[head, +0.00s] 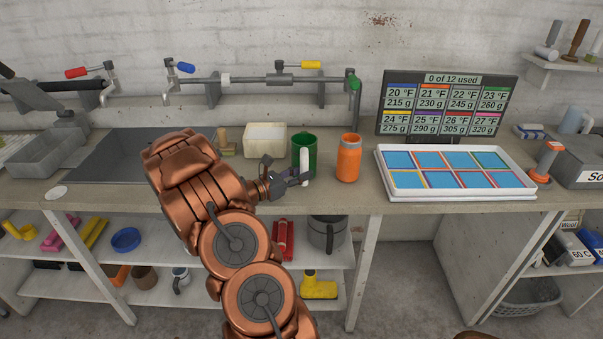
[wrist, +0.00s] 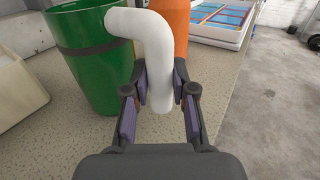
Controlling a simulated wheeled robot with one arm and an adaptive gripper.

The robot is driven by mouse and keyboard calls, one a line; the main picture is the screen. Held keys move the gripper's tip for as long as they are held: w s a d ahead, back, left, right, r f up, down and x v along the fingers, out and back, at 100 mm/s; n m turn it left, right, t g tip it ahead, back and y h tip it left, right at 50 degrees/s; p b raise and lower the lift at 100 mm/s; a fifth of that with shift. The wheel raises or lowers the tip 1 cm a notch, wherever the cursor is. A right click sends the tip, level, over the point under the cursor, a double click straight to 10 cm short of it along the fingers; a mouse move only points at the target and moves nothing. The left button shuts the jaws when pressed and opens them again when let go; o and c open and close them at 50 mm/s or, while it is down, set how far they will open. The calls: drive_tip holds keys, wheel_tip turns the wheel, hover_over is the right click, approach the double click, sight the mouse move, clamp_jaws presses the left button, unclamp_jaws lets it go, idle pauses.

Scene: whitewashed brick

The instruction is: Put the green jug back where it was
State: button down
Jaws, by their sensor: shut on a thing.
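The green jug (head: 311,146) with a white handle stands upright on the workbench, near its front edge. In the wrist view the jug (wrist: 92,62) is at the upper left, with a dark band around it. Its white handle (wrist: 160,70) reaches down between my fingers. My gripper (head: 291,180) is at the handle, shut on it; in the wrist view the gripper (wrist: 160,92) has a pad on each side of the handle. The jug's base looks to be at or just above the worktop; I cannot tell if it touches.
An orange jar (head: 348,160) stands close to the right of the jug. A cream bin (head: 266,141) stands to its left. A white tray (head: 455,193) with blue cells lies further right, before a display board (head: 446,106). A pipe with valves (head: 280,79) runs behind.

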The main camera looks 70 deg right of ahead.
drive_tip(key=shift+f, duration=0.15)
drive_tip(key=c, duration=1)
unclamp_jaws()
drive_tip(key=shift+o, duration=0.2)
drive_tip(key=b+v, duration=0.3)
drive_tip(key=v, duration=0.9)
drive_tip(key=s+a+r+m+y, duration=0.2)
drive_tip(key=s+a+m+y, duration=0.15)
drive_tip(key=a, duration=0.35)
drive_tip(key=s+a+r+m+y, duration=0.2)
drive_tip(key=s+a+m, duration=0.15)
drive_tip(key=a, duration=0.35)
drive_tip(key=s+a+m+t+y, duration=0.2)
drive_tip(key=s+a+t+y, duration=0.2)
drive_tip(key=a, duration=1)
drive_tip(key=s+a+f+m+t+y, duration=0.1)
drive_tip(key=s+a+t+y, duration=0.3)
drive_tip(key=a, duration=1.1)
drive_tip(key=shift+a+m+y, duration=0.35)
drive_tip(key=shift+m+y, duration=0.35)
drive_tip(key=shift+y, duration=0.05)
drive_tip(key=shift+f, duration=0.1)
